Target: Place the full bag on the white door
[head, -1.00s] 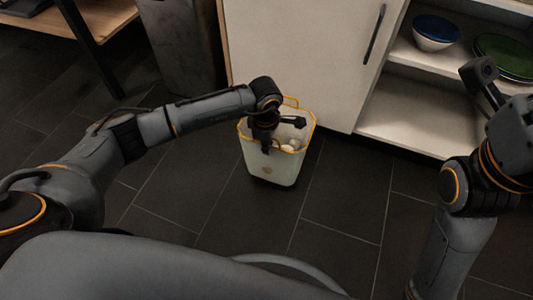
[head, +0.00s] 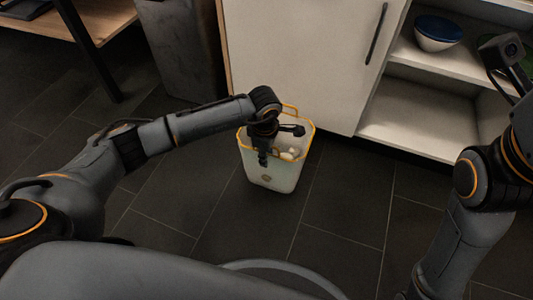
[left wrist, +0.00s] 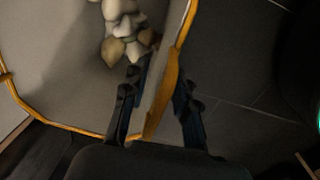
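The bag (head: 268,175), pale with a yellow-orange rim and handles, stands upright in front of the white door (head: 300,55). It holds several pale, rounded lumps, seen inside it (left wrist: 122,25). My left gripper (head: 264,158) reaches down at the bag's near rim. The gripper hides part of the rim and contents in the head view. I cannot tell whether the bag's base touches the floor. My right gripper is outside the view; only its arm shows at the right.
The white door has a dark vertical handle (head: 377,33). To its right, open shelves (head: 420,118) hold a blue and white bowl (head: 438,32). A grey block (head: 182,50) and a wooden table (head: 95,20) stand at the left. Dark floor tiles (head: 345,215) around the bag are clear.

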